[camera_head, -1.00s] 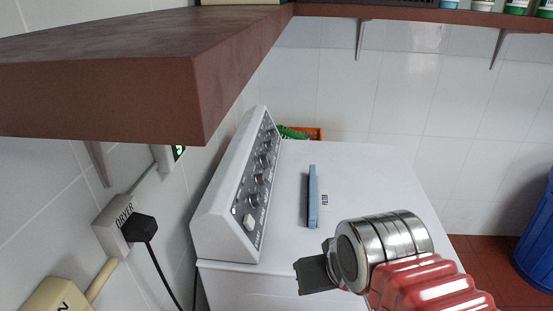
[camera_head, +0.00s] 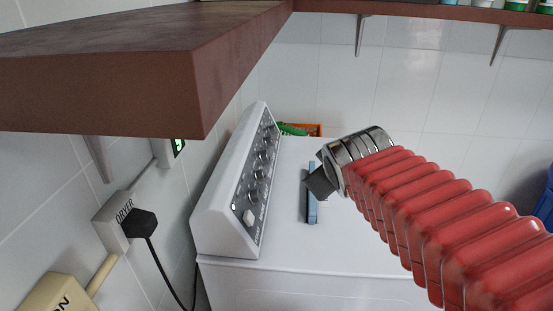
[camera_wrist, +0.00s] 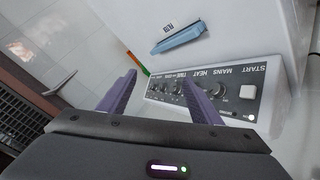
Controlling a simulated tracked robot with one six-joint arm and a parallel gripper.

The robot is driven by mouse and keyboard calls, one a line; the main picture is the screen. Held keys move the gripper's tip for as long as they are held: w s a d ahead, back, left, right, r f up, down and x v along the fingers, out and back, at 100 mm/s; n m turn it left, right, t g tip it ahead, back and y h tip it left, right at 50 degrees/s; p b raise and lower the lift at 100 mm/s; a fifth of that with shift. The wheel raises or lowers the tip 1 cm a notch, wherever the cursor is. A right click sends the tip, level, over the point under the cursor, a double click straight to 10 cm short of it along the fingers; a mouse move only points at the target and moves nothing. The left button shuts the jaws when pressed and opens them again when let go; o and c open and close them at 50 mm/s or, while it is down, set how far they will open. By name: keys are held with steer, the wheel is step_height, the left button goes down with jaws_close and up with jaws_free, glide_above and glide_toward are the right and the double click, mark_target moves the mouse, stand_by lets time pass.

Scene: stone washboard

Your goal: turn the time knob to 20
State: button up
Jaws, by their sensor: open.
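In the wrist view the panel appears upside down, and the time knob (camera_wrist: 178,90) sits by the TIME label, close to the right finger. Its setting is too small to read. My gripper (camera_head: 319,182) is right of the panel, above the dryer top and apart from the knobs. In the wrist view its two purple fingers (camera_wrist: 159,80) are spread and empty, pointing towards the panel.
A blue bar-shaped handle (camera_head: 312,206) lies on the dryer top, partly hidden by my gripper. A thick brown shelf (camera_head: 150,80) overhangs at upper left. A black plug and cable (camera_head: 139,224) are on the left wall.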

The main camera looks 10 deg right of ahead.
steer(key=w+d+r+n+t+y, duration=0.2)
steer(key=w+r+n+t, duration=0.1)
steer(key=w+n, duration=0.55)
steer(key=w+d+r+n+t+y, duration=0.1)
steer(key=w+r+n+t+y, duration=0.3)
steer(key=w, duration=0.7)
steer(key=w+d+r+n+t, duration=0.1)
steer(key=w+d+r+n, duration=0.1)
steer(key=w+n, duration=0.65)
steer(key=w+f+n+g+y, duration=0.35)
steer(key=f+n+y, duration=0.35)
steer(key=f+n, duration=0.3)
steer(key=s+f+n+g+y, duration=0.2)
steer(key=f+n, duration=0.1)
steer(key=f, duration=0.1)
steer(key=s+d+f+n+g+y, duration=0.1)
steer(key=s+f+n+g+y, duration=0.1)
steer(key=f+n, duration=0.2)
steer(key=s+d+f+n+g+y, duration=0.1)
steer(key=s+f+n+g+y, duration=0.1)
steer(key=f, duration=0.3)
steer(key=shift+f+n+g, duration=0.3)
steer(key=shift+n+g, duration=0.25)
steer(key=shift+n, duration=0.25)
steer(key=shift+s+d+f+n, duration=0.1)
steer(key=shift+s+f+n, duration=0.2)
steer(key=shift+s+f, duration=0.1)
steer(key=shift+r, duration=0.1)
